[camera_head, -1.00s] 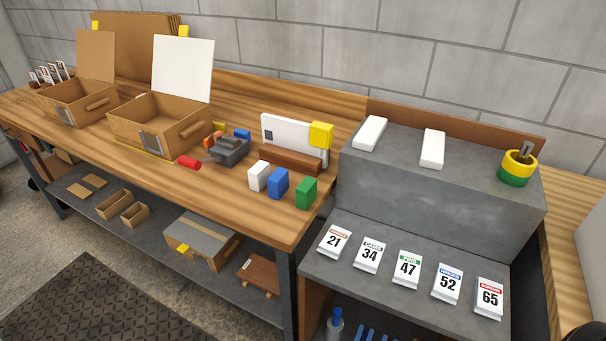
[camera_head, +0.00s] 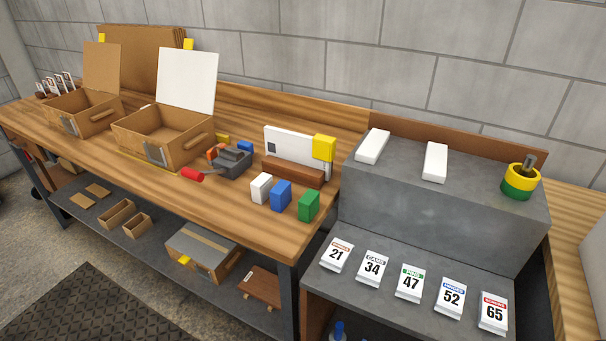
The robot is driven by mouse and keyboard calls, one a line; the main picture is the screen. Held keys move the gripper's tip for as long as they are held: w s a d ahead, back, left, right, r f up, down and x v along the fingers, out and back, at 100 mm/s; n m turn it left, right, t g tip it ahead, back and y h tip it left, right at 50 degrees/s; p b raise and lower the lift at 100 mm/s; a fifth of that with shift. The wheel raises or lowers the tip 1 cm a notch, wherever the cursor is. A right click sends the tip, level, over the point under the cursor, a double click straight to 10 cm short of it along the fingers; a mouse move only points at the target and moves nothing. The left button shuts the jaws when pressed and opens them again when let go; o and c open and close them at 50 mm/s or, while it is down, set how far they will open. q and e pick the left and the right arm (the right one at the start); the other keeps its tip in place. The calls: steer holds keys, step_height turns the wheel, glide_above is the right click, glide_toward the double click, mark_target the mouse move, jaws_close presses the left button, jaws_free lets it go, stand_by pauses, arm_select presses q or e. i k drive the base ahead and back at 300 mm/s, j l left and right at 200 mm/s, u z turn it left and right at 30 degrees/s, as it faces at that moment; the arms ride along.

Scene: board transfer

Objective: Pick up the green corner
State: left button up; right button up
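A green corner block (camera_head: 309,205) stands on the wooden workbench (camera_head: 240,220) near its front right edge. A blue block (camera_head: 281,195) and a white block (camera_head: 261,188) stand to its left in a row. A yellow block (camera_head: 324,147) sits on the right end of a white board (camera_head: 287,146) held upright in a brown wooden base. Neither of my grippers shows in the head view.
A grey stepped stand (camera_head: 430,210) is right of the bench, with white numbered cards on its lower step. A yellow and green round holder (camera_head: 520,181) stands on top. Open cardboard boxes (camera_head: 170,135) and a red-handled tool (camera_head: 192,174) lie left.

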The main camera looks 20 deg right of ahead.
mark_target(309, 205)
steer(key=i+j, duration=0.5)
steer(key=i+j+z, duration=0.1)
steer(key=i+j, duration=0.2)
steer(key=j, duration=0.15)
steer(key=i+j+z, duration=0.15)
steer(key=i+j, duration=0.15)
steer(key=j, duration=0.15)
steer(key=z, duration=1)
